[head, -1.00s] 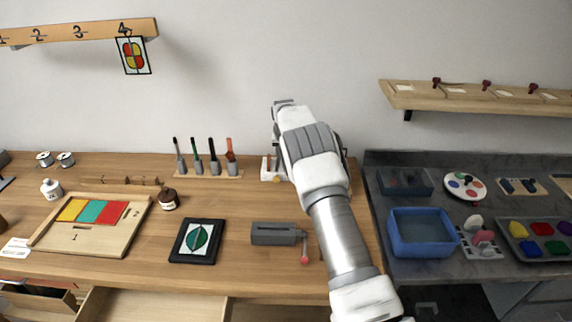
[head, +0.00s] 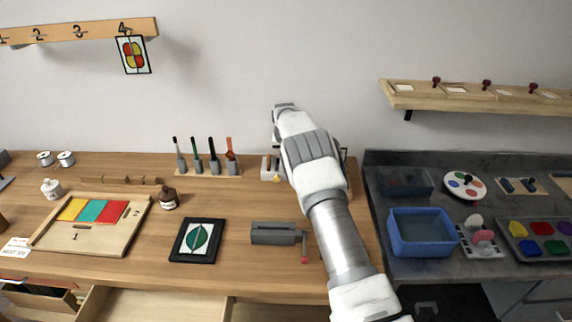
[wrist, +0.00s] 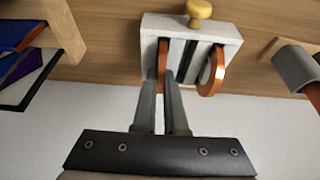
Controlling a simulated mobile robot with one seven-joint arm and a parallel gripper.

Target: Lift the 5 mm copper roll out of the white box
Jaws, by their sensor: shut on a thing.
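The white box (wrist: 190,30) shows in the wrist view, with dark slots and a yellow knob (wrist: 199,9). My gripper (wrist: 163,85) is shut on a copper roll (wrist: 163,62) at the left side of the box, seen nearly edge-on between the fingers. A second copper roll (wrist: 213,72) stands at the right side of the box, apart from the fingers. I cannot read a width on either roll, nor tell how deep the held one sits. In the head view my arm hides the fingertips and most of the white box (head: 266,168).
A holder with several upright tools (head: 208,170) stands left of the box. A grey crank device (head: 275,232) and a framed leaf panel (head: 197,240) lie nearer. A blue tub (head: 422,232) is on the dark counter at right. The wall is close behind.

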